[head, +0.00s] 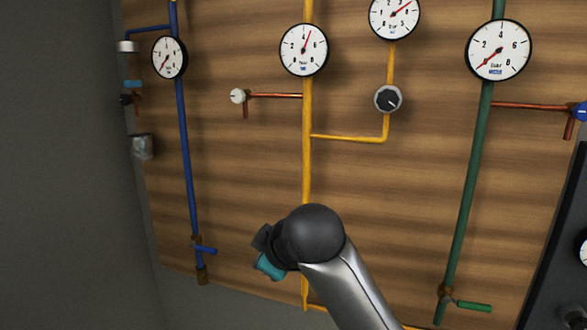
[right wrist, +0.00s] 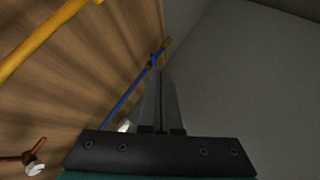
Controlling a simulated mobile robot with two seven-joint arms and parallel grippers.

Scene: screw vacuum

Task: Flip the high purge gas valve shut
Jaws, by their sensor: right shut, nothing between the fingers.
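No label shows which valve is the high purge gas valve. The blue pipe (head: 184,150) has a valve with a blue lever (head: 206,250) near its lower end, pointing right. The green pipe (head: 471,190) has a valve with a green lever (head: 474,307), also pointing right. My right arm covers part of the yellow pipe (head: 307,165), so any valve there is hidden. In the right wrist view my right gripper (right wrist: 160,75) is shut and empty. Its tips appear just below the blue valve (right wrist: 155,58); I cannot tell the distance. My left gripper is not in view.
Several round gauges (head: 303,50) line the top of the wooden panel (head: 240,150). A white knob (head: 238,96) and a dark knob (head: 388,99) stick out on side pipes. A grey wall (head: 65,170) lies left of the panel. A dark-edged unit stands at the right.

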